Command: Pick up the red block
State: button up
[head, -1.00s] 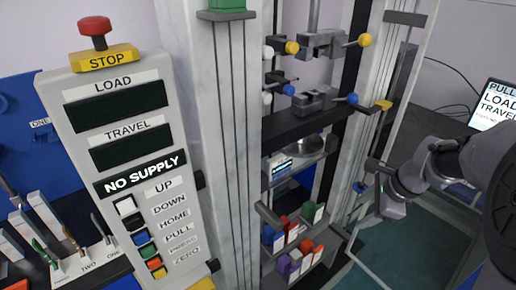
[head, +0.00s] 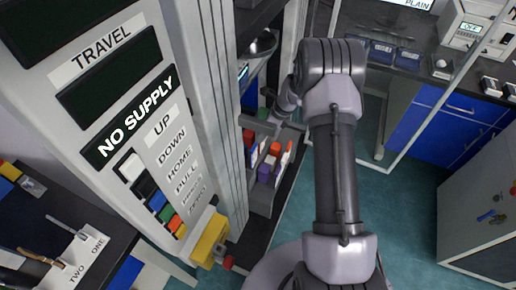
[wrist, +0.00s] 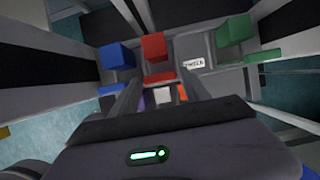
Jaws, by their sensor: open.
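The red block (wrist: 153,46) stands in the upper row of a rack in the wrist view, between a blue block (wrist: 116,55) and a green block (wrist: 235,28). In the head view the red block (head: 248,136) shows partly, close to my gripper (head: 262,127). In the wrist view my gripper (wrist: 160,88) is open, its two grey fingers apart and pointing toward the rack, with the red block beyond them. It holds nothing that I can see. The lower part of the red block's slot is partly hidden by the fingers.
A lower rack row holds a purple block (head: 264,171) and an orange-red block (head: 275,148). The machine's pale column (head: 212,110) and control panel (head: 150,120) stand left of the rack. Open teal floor (head: 410,205) lies to the right.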

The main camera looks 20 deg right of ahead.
jog(key=b+x, duration=0.1)
jog(key=x, duration=0.1)
jog(key=b+x, duration=0.1)
jog(key=x, duration=0.2)
jog(key=shift+s+d+f+b, duration=0.15)
jog(key=shift+s+d+b, duration=0.1)
jog(key=shift+b, duration=0.05)
grip_shut()
jog(key=shift+r, duration=0.25)
